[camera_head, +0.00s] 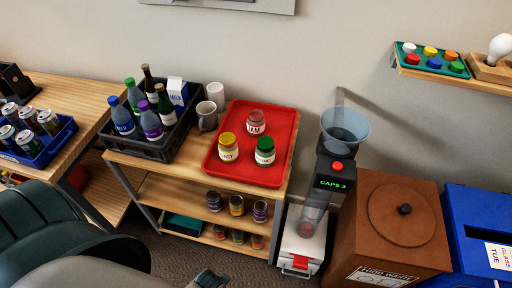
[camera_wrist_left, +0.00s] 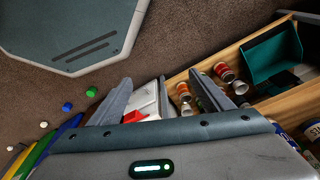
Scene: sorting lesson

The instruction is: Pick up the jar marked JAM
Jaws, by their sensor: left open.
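The jar marked JAM (camera_head: 256,122), with a dull red lid and white label, stands upright at the back of the red tray (camera_head: 283,110) on top of the wooden shelf unit. A yellow-lidded jar (camera_head: 228,147), its label partly readable as honey, and a green-lidded jar (camera_head: 264,151) stand in front of it. My left gripper (camera_wrist_left: 160,78) is open and empty in the left wrist view, its fingers spread above the floor and lower shelves. In the head view its arm is low at the bottom left, well below the tray. The tray jars are not identifiable in the wrist view.
A black crate of bottles (camera_head: 152,142) and two mugs (camera_head: 208,116) stand left of the tray. More jars (camera_head: 237,205) sit on lower shelves. The cap dispenser (camera_head: 330,180), brown food-waste bin (camera_head: 400,250) and blue bin (camera_head: 475,210) stand to the right.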

